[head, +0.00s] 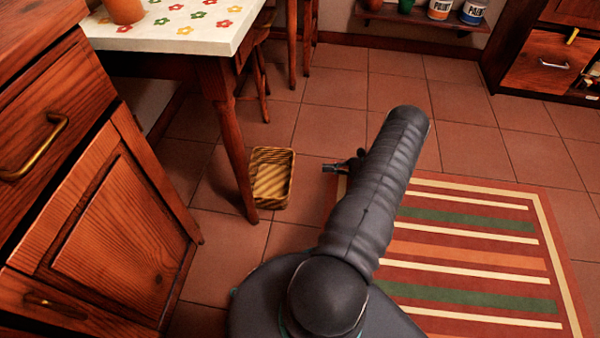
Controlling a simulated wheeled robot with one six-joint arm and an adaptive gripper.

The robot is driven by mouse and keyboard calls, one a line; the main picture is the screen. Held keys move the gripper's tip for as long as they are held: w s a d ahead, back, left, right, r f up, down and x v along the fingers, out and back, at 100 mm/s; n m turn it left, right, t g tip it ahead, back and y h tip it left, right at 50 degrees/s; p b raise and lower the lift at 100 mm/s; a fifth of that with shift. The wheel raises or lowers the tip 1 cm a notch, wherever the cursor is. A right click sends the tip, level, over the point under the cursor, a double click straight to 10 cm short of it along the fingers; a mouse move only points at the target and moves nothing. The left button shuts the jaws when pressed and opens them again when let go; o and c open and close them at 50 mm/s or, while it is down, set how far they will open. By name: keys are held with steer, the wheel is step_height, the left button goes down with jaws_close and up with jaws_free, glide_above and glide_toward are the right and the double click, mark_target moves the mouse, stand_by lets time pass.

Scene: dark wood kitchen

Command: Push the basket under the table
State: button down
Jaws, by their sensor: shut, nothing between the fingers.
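The basket (272,178) is a shallow, rectangular, tan woven one. It stands on the tiled floor just right of the near table leg, at the table's edge rather than beneath its top. The table (215,75) has a white cloth with coloured flowers and dark wooden legs. My gripper (326,168) is low, to the right of the basket, with a small gap of floor between them. It is shut and empty, and partly hidden behind my arm.
A striped rug (470,257) covers the floor at right. Wooden cabinets (110,220) stand at left, close to the table. A stool (256,80) stands by the table behind the basket. A low shelf with paint cans (438,10) is at the back. Floor tiles between are clear.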

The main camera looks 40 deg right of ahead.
steer(key=s+f+m+t, duration=0.1)
steer(key=s+f, duration=0.1)
steer(key=f, duration=0.1)
steer(key=s+d+f+m+t+h, duration=0.1)
steer(key=f, duration=0.1)
steer(key=shift+f+m+t, duration=0.15)
steer(key=shift+m+t, duration=0.15)
steer(key=p+x, duration=0.1)
steer(key=x, duration=1.3)
steer(key=shift+f, duration=0.1)
steer(key=shift+w+f, duration=0.1)
